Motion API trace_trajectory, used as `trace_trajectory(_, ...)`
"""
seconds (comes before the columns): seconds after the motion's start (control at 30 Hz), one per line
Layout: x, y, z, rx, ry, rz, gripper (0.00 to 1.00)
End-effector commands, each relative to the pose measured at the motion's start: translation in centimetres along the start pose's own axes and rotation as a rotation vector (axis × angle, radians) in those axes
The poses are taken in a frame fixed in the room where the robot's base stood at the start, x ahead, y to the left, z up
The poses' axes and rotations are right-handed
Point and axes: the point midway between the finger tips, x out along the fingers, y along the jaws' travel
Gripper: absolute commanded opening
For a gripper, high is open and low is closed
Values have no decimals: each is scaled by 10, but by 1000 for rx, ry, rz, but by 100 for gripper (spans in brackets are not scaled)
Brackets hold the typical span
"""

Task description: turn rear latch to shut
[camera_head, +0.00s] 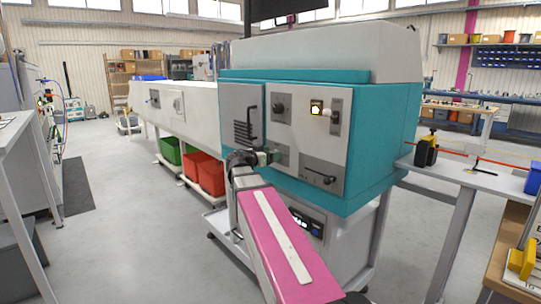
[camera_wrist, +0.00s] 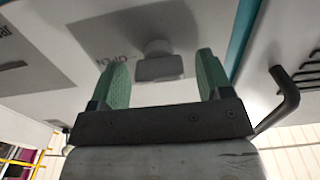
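A grey latch (camera_wrist: 158,68) with a round hub and a flat bar is in the wrist view. It sits on a dark grey plate whose upside-down label seems to read OPEN. Its bar lies roughly across the picture. My gripper (camera_wrist: 162,72) is open, with one green finger on each side of the latch; I see no contact. In the head view my gripper (camera_head: 275,156) is at the lower left of the machine's front panel. There the gripper hides the latch. The frames do not show whether this is the rear latch.
The teal and white machine (camera_head: 385,125) fills the middle. A black door handle (camera_head: 253,122) is above and left of my gripper, and also shows at the right of the wrist view (camera_wrist: 287,100). A lower-right lever (camera_head: 320,177) is nearby. Floor at left (camera_head: 120,220) is clear.

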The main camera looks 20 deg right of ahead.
Motion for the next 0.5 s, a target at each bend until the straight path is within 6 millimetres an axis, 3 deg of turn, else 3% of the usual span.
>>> trace_trajectory(0.03, 0, 0, 0, 0, 0, 0, 59)
trace_trajectory(0.13, 0, 0, 0, 0, 0, 0, 26)
trace_trajectory(0.17, 0, 0, 0, 0, 0, 0, 22)
trace_trajectory(0.5, 0, 0, 0, -32, 0, 1, 23)
